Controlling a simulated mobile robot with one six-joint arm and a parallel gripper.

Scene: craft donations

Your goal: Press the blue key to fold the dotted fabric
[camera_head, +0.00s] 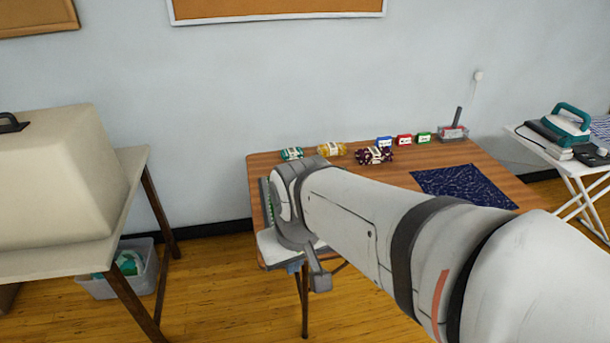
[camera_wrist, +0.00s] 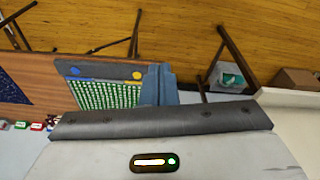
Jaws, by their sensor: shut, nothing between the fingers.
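A green fabric with white dots (camera_wrist: 105,95) lies flat on a grey folding device at the table's end, seen in the wrist view. A blue key (camera_wrist: 75,71) and a round yellow key (camera_wrist: 137,75) sit on the device's strip beyond the fabric. My gripper (camera_wrist: 158,72) is shut and empty; its blue-grey fingers show beside the fabric's right edge, near the yellow key and apart from the blue key in the picture. Whether it touches the device cannot be told. In the head view my arm hides most of the device; a thin green strip of fabric (camera_head: 268,200) shows.
The wooden table (camera_head: 420,165) also holds a navy patterned cloth (camera_head: 463,187), rolled fabric bundles (camera_head: 374,155) and small coloured boxes (camera_head: 404,140). A side table with a beige cover (camera_head: 60,175) stands left. An ironing board with an iron (camera_head: 568,125) stands right.

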